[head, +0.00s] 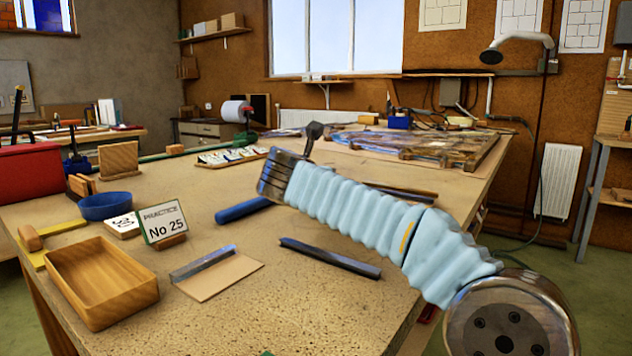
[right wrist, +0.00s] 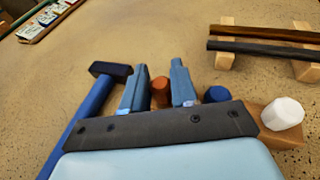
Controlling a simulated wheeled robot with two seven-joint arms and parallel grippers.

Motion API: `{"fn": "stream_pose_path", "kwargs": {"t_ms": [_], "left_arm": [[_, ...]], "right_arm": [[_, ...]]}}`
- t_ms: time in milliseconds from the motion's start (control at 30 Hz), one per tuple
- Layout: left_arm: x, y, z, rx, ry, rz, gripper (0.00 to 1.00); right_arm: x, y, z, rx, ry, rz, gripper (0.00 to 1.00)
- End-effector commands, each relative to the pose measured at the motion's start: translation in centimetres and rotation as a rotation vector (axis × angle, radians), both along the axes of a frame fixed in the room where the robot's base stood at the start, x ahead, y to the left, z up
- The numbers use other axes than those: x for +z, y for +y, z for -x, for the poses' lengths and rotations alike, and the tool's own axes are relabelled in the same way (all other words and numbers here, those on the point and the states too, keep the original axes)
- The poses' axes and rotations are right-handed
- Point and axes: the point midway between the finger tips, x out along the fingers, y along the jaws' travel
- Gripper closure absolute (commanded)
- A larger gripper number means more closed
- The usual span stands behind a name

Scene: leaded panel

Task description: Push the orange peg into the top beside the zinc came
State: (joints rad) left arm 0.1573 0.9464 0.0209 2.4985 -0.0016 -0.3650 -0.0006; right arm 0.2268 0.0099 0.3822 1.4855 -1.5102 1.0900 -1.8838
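The orange peg (right wrist: 160,90) shows in the right wrist view between the two fingers of my right gripper (right wrist: 160,80). One finger is on each side of it, and I cannot tell whether they touch it. Its lower part is hidden behind the gripper's dark bar. In the head view my right gripper (head: 310,140) is mostly hidden behind its own wrist. Dark came strips (right wrist: 265,48) rest across two wooden blocks at the upper right of the wrist view. A dark metal strip (head: 330,257) also lies on the bench in the head view. My left gripper is not in view.
A blue peg (right wrist: 217,94) and a white peg (right wrist: 282,112) stand right of the orange one, by a wooden block (right wrist: 268,132). A blue-handled hammer (right wrist: 85,105) lies left. A wooden tray (head: 100,285) and blue bowl (head: 108,206) sit at the bench's left.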

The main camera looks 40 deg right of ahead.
Motion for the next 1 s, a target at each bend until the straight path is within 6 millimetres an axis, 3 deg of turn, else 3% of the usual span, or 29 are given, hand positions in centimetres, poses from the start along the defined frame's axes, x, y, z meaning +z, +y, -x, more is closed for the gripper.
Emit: {"fn": "stream_pose_path", "kwargs": {"t_ms": [167, 200, 367, 1000], "left_arm": [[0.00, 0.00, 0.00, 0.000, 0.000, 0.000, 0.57], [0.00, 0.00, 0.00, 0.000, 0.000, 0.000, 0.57], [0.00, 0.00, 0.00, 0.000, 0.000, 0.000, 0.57], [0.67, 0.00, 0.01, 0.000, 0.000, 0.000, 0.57]], "right_arm": [[0.00, 0.02, 0.01, 0.000, 0.000, 0.000, 1.00], [0.00, 0.02, 0.01, 0.000, 0.000, 0.000, 0.78], [0.00, 0.03, 0.01, 0.000, 0.000, 0.000, 1.00], [0.57, 0.04, 0.01, 0.000, 0.000, 0.000, 1.00]]}}
